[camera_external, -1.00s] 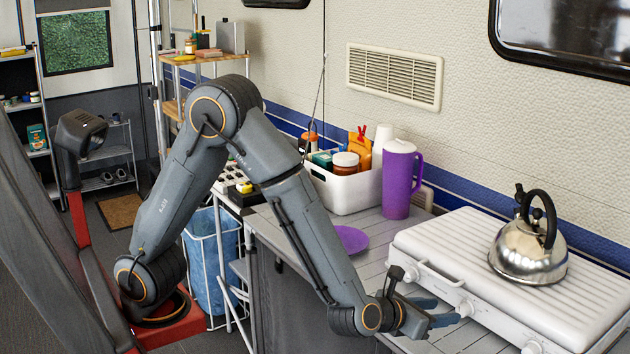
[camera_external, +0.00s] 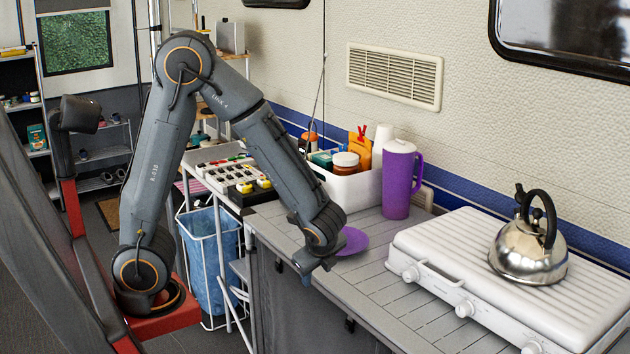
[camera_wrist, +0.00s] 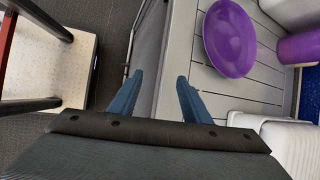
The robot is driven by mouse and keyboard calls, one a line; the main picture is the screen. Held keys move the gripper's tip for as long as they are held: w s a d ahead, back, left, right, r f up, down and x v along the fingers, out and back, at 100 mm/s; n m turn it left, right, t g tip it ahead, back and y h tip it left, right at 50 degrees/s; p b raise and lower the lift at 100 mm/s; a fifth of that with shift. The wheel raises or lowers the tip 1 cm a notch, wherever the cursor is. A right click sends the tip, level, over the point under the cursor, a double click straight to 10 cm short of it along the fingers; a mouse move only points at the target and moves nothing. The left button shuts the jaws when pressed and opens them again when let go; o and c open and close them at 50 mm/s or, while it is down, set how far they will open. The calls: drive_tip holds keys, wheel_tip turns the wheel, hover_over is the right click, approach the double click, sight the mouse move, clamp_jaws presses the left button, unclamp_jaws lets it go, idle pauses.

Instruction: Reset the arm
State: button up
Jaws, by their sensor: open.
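My gripper (camera_wrist: 160,88) is open and empty in the wrist view, with its two blue fingers apart. Below it are the edge of the grey counter and the floor. A purple plate (camera_external: 352,240) lies on the counter just beyond my wrist. The plate also shows in the wrist view (camera_wrist: 230,38), ahead and to the right of the fingers.
A white stove (camera_external: 450,262) with a silver kettle (camera_external: 528,250) on it stands at the right. A purple pitcher (camera_external: 397,180) and a filled white bin (camera_external: 352,190) stand at the back of the counter (camera_external: 375,280). A blue bin (camera_external: 212,262) is left of the counter.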

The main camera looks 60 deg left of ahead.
drive_tip(key=s+a+n+g+h+p, duration=0.1)
drive_tip(key=s+a+n+h, duration=0.1)
drive_tip(key=s+n, duration=0.3)
drive_tip(key=s+a+r+n+g+h+p, duration=0.1)
drive_tip(key=s+a+n+g+h, duration=0.1)
drive_tip(key=s+n, duration=0.4)
drive_tip(key=a+n+h, duration=0.1)
drive_tip(key=n+h, duration=0.1)
drive_tip(key=n, duration=0.3)
drive_tip(key=shift+r+n, duration=0.25)
drive_tip(key=shift+n, duration=0.15)
drive_tip(key=a+f+n+b, duration=0.3)
drive_tip(key=a+f+b, duration=0.7)
drive_tip(key=f+b, duration=0.3)
drive_tip(key=a+f+n+b, duration=0.4)
drive_tip(key=a+f+b, duration=0.7)
drive_tip(key=f+b, duration=0.3)
drive_tip(key=shift+f+y+b, duration=0.25)
drive_tip(key=shift+y+b, duration=0.05)
drive_tip(key=shift+b, duration=0.1)
drive_tip(key=shift+w, duration=0.1)
